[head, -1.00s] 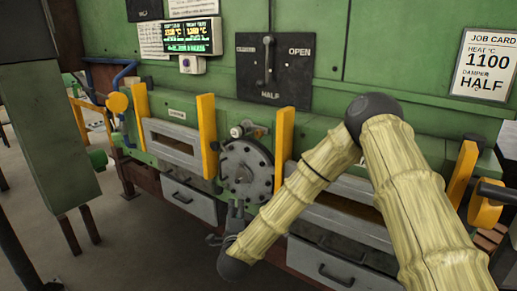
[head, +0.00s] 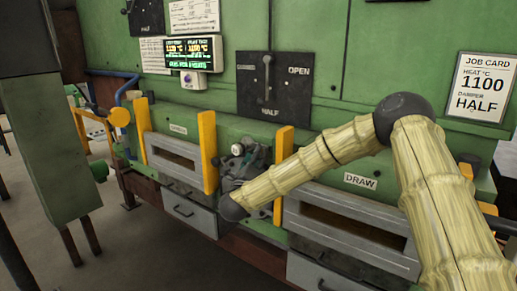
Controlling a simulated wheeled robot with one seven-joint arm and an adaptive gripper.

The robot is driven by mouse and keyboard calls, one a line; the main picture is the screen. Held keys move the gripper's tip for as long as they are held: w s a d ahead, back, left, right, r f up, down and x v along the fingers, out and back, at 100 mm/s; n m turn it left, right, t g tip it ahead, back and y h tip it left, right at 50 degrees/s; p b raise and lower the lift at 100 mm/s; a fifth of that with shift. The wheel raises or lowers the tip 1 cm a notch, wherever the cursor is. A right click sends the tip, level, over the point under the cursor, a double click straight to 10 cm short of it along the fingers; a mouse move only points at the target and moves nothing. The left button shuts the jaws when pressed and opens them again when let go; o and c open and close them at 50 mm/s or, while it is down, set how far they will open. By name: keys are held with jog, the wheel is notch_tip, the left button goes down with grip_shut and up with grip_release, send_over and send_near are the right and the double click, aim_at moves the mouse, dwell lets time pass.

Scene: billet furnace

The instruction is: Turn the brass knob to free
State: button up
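My gripper (head: 243,160) is in front of the round dark bolted plate between two yellow posts, and it hides most of that plate. Its fingers are small and dark, and I cannot tell whether they are open or shut. A small pale round knob end (head: 236,149) shows at the gripper's upper edge. It may be the brass knob, but its colour and setting are unclear. I cannot tell whether the gripper touches it.
Yellow posts (head: 208,152) and (head: 283,160) flank the gripper closely. Above is a dark damper plate (head: 290,98) with a lever (head: 267,75).

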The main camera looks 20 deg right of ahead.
jog(key=shift+p+x, duration=0.4)
jog(key=shift+x, duration=1.2)
jog(key=shift+c, duration=0.4)
jog(key=c, duration=0.9)
